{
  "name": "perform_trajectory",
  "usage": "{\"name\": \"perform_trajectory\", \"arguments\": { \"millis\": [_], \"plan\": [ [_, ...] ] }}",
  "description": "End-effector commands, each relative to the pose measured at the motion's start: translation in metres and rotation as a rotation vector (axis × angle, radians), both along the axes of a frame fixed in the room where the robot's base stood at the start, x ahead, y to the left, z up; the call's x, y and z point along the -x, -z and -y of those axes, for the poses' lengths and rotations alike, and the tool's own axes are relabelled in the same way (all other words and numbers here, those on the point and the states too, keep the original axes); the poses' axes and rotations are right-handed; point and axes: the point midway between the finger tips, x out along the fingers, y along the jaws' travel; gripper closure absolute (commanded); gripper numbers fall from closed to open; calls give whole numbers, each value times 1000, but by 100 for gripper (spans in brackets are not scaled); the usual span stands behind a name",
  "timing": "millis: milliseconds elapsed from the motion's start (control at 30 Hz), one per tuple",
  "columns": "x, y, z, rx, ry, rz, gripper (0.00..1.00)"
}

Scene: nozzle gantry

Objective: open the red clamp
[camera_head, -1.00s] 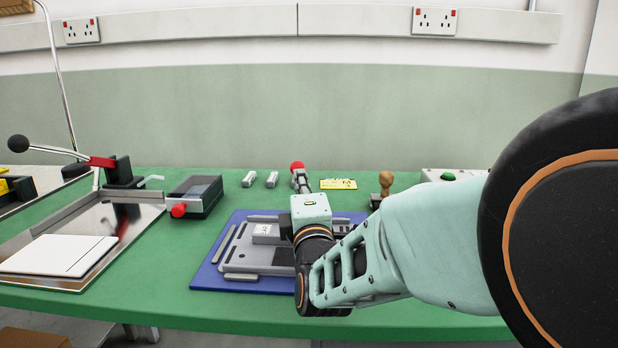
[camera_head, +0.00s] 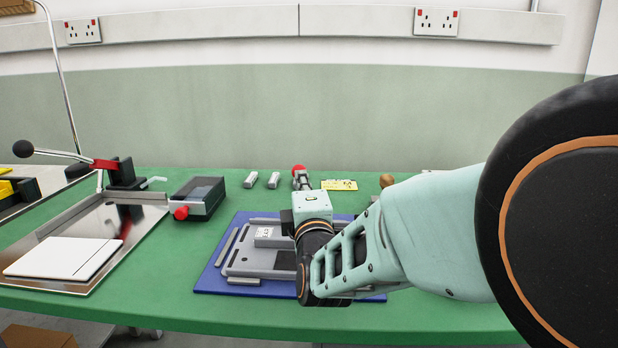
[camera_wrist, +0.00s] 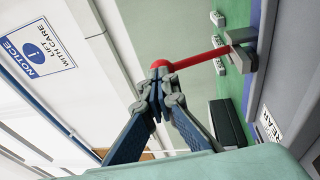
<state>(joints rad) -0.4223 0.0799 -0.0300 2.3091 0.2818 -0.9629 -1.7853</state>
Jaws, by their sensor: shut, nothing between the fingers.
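The red clamp shows in the wrist view as a red lever (camera_wrist: 200,58) with a round red knob. It stands up from a grey block (camera_wrist: 241,50) on the fixture. In the head view only its red knob (camera_head: 298,169) shows, at the far side of the blue mat. My gripper (camera_wrist: 157,78) is shut and empty, with its fingertips right at the knob. I cannot tell whether they touch it. In the head view my gripper (camera_head: 301,182) is just below the knob, and my arm hides the lever and its base.
A grey fixture plate lies on the blue mat (camera_head: 215,280). To the left are a black box (camera_head: 203,192) with a red knob and a metal tray (camera_head: 60,232) with a black-knobbed lever. Small grey blocks (camera_head: 262,180) and a yellow card (camera_head: 339,185) lie behind. A wooden knob (camera_head: 387,180) shows at right.

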Motion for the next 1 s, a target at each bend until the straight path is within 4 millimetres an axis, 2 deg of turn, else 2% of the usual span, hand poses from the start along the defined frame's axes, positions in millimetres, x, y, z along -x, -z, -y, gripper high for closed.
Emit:
{"name": "perform_trajectory", "arguments": {
  "millis": [467,1000],
  "plan": [
    [-14,-18,1,-5,2,-130,100],
    [-50,-32,2,-15,2,-443,100]
  ]
}}
